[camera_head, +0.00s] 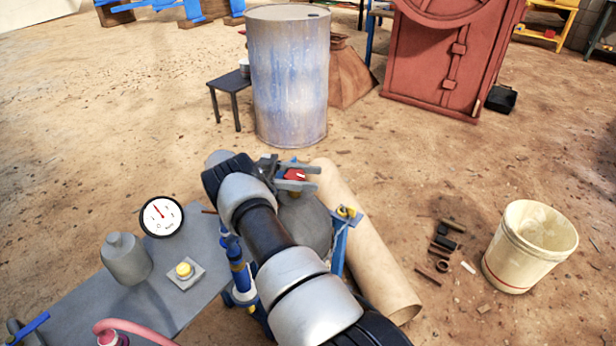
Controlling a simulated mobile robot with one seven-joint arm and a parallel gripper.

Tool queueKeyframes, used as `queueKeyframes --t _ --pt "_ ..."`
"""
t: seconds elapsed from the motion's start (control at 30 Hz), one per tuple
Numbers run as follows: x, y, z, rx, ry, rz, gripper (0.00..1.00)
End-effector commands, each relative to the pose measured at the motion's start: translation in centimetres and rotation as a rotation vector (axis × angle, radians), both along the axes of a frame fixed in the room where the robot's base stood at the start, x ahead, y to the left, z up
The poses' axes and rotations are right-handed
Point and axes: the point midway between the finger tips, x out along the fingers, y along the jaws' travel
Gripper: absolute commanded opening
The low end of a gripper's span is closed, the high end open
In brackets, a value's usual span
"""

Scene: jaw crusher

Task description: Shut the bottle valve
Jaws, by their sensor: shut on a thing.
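My gripper (293,177) is in the middle of the view, at the end of my arm, which crosses the lower middle. Its two grey fingers are shut on a small red valve handle (296,174) with a pale mark on it. The handle sits just above a grey rounded bottle (312,226), which my arm partly covers. The bottle's lower part and the valve's stem are hidden. I cannot tell from this view how far the valve is turned.
A grey table (205,262) at lower left holds a grey canister (126,262), a gauge (162,216) and a yellow button (184,270). A pale tube (375,255) lies right of the bottle. A drum (288,80) stands behind, a bucket (528,248) at right.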

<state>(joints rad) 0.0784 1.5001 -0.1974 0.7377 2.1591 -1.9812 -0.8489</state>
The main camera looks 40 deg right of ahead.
Motion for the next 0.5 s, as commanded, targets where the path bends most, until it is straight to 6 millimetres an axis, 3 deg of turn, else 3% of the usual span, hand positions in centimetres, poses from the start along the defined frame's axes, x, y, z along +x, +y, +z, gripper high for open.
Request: queueKeyframes --t 0.5 --pt "-0.17 0.15 -0.12 0.001 0.004 -0.032 0.24"
